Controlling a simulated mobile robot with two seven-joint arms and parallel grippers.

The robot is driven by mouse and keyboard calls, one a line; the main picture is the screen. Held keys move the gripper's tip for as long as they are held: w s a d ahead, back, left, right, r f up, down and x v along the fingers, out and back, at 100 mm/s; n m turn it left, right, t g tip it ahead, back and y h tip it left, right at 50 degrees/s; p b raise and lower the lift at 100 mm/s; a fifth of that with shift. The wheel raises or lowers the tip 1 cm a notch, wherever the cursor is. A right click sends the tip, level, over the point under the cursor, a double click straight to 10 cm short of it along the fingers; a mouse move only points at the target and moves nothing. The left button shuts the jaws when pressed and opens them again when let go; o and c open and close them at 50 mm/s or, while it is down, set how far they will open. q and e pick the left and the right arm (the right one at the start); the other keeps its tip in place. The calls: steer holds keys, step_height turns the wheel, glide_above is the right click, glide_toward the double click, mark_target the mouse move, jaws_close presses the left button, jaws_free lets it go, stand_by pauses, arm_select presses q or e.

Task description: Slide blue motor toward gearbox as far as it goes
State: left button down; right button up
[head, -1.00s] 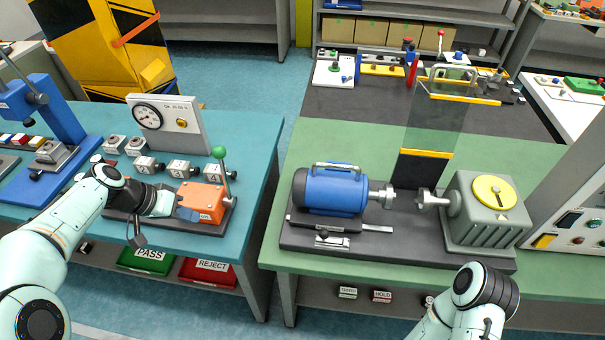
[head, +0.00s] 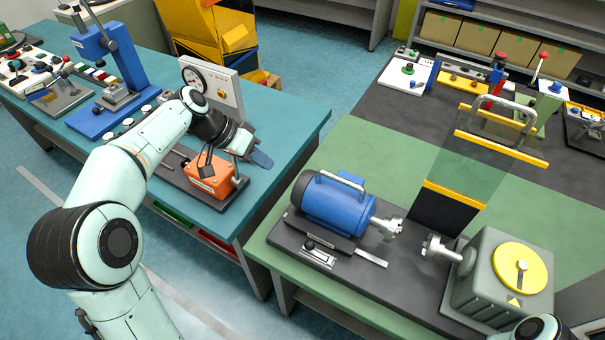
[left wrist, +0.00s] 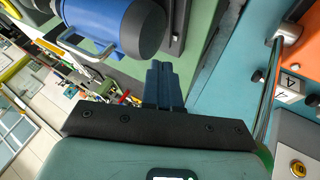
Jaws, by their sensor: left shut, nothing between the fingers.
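The blue motor (head: 335,203) lies on a dark base plate on the green bench, with a silver handle on top and a silver coupling half (head: 387,228) facing right. The grey gearbox (head: 497,278) with a yellow disc stands at the right end of the plate. Its coupling half (head: 440,248) faces the motor, with a clear gap between the two. My left gripper (head: 262,160) is shut and empty above the teal bench, left of the motor and apart from it. The left wrist view shows its closed fingers (left wrist: 162,85) and the motor (left wrist: 105,22) beyond. My right gripper is out of view.
An orange box (head: 209,178) with a lever stands just below my left gripper. A clear guard panel (head: 475,165) with yellow bars rises behind the coupling gap. A small clamp (head: 318,254) sits at the plate's front. A floor gap separates the benches.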

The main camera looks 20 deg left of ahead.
mark_target(310, 187)
arm_select(q)
steer(key=x, duration=1)
steer(key=d, duration=0.2)
steer(key=d+b, duration=0.1)
steer(key=d, duration=0.4)
steer(key=shift+s+d+f+b, duration=0.1)
steer(key=shift+s+d+b, duration=0.05)
steer(key=shift+s+b, duration=0.25)
steer(key=shift+d, duration=0.25)
steer(key=shift+a, duration=0.1)
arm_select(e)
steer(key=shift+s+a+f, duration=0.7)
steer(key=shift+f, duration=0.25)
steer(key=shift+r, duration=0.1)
